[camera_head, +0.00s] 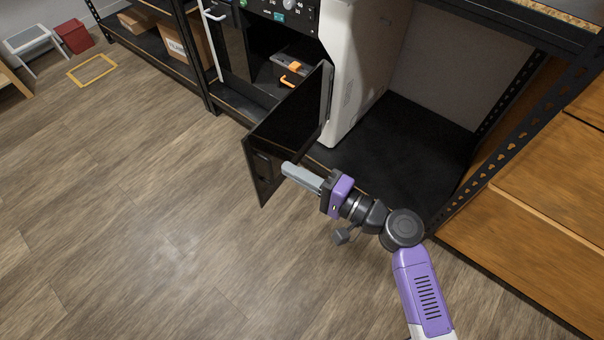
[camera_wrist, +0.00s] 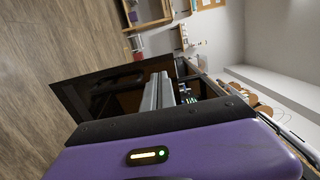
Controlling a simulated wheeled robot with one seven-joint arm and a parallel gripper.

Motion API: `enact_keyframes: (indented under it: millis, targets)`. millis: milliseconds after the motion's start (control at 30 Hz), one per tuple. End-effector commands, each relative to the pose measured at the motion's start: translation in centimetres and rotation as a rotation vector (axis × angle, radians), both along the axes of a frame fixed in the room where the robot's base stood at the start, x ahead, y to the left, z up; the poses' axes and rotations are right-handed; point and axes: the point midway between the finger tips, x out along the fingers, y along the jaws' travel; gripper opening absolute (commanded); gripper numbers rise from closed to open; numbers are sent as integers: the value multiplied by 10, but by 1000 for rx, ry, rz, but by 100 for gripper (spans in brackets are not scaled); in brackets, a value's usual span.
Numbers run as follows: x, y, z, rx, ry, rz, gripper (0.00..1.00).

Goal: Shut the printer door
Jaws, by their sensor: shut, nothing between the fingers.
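The printer (camera_head: 345,60) is a white and black machine on a black shelf. Its dark door (camera_head: 292,115) stands open, swung outward over the floor, with its hinge side at the printer's right front edge. The inside of the printer shows an orange and grey part (camera_head: 293,72). My gripper (camera_head: 286,168) is shut and empty, its grey fingers beside the door's outer face near the free end. I cannot tell whether the fingertips touch the door. In the wrist view the dark door (camera_wrist: 75,92) lies beyond the shut fingers (camera_wrist: 157,92).
The black shelf (camera_head: 415,135) right of the printer is bare. A perforated metal post (camera_head: 480,150) and wooden panels (camera_head: 530,220) stand at the right. Cardboard boxes (camera_head: 180,42) sit on a shelf at upper left. The wooden floor (camera_head: 130,190) at left is open.

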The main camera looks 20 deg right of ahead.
Motion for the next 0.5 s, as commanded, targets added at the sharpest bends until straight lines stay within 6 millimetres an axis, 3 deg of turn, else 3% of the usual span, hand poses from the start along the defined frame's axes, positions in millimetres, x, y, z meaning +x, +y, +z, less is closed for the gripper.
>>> enact_keyframes:
  millis: [200,500]
  targets:
    - [37,26,-1,0,-1,1,0]
    - [71,50,-1,-2,-1,-1,0]
